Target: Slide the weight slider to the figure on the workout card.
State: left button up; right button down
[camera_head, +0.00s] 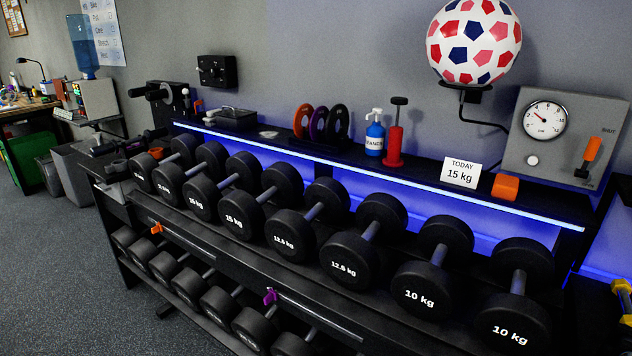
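The workout card (461,172) stands on the rack's top shelf and reads "TODAY 15 kg". No part is labelled as the weight slider. A small orange tab (157,228) sits at the left on the rack's front rail (215,259). A purple tab (270,296) sits further right along the same front. I cannot tell which of them is the slider, and no scale figures are readable there. Neither of my grippers is in view.
Dumbbells marked 10 kg (419,299), 12.5 kg (343,268) and 15 kg (234,220) fill the upper tier. An orange block (505,187) lies right of the card. A gauge box (574,130) with an orange lever (592,149) stands at the right.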

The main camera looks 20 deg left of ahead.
aim_at(159, 227)
jog(key=u, duration=1.8)
jog(key=i+j+z, duration=0.15)
jog(key=i, duration=0.3)
jog(key=i+j+z, duration=0.2)
jog(key=i+j, duration=0.15)
jog(key=i, duration=0.1)
